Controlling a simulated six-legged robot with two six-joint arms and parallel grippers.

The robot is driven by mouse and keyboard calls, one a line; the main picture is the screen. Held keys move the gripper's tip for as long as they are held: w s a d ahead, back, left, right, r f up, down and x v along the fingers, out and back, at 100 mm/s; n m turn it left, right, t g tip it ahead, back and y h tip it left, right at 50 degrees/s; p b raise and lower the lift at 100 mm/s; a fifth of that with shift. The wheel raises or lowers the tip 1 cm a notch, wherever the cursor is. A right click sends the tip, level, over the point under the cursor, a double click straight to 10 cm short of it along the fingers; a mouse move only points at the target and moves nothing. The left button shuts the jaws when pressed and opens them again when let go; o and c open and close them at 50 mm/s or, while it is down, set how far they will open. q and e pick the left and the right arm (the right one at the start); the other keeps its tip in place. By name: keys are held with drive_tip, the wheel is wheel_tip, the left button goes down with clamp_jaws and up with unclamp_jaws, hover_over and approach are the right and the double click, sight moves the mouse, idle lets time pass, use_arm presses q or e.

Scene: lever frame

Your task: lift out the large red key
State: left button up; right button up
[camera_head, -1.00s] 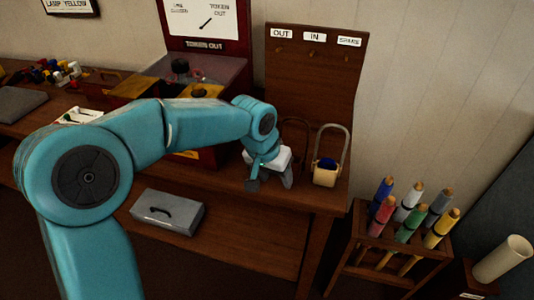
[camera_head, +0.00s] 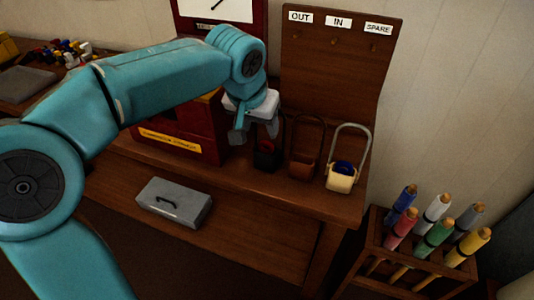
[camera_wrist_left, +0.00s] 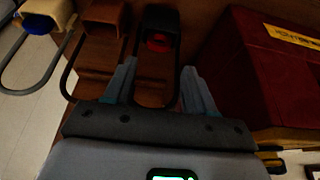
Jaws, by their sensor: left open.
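A red piece (camera_wrist_left: 158,42), which looks like the large red key, sits inside a black pouch (camera_wrist_left: 160,22) with a tall dark hoop handle. In the head view the black pouch (camera_head: 267,158) stands on the bench, with a little red (camera_head: 267,144) showing in it. Most of the red piece is hidden in the pouch. My left gripper (camera_head: 256,135) is open just above and beside the black pouch. In the left wrist view its two fingers (camera_wrist_left: 160,88) are apart, with the pouch's hoop showing between them. My right gripper is not in view.
A brown pouch (camera_head: 303,168) and a cream pouch with blue inside (camera_head: 341,178) stand to the right, both with hoops. A red cabinet (camera_head: 185,130) is close on the left. Behind is a board (camera_head: 335,80) labelled OUT, IN, SPARE. A grey box (camera_head: 174,202) lies on the lower shelf.

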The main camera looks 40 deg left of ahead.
sight(266, 143)
use_arm(q)
drive_tip(key=x, duration=0.7)
drive_tip(key=shift+w+d+b, duration=0.1)
drive_tip(key=shift+d+b, duration=0.05)
drive_tip(key=shift+b, duration=0.15)
drive_tip(key=shift+c, duration=0.6)
drive_tip(key=c, duration=0.8)
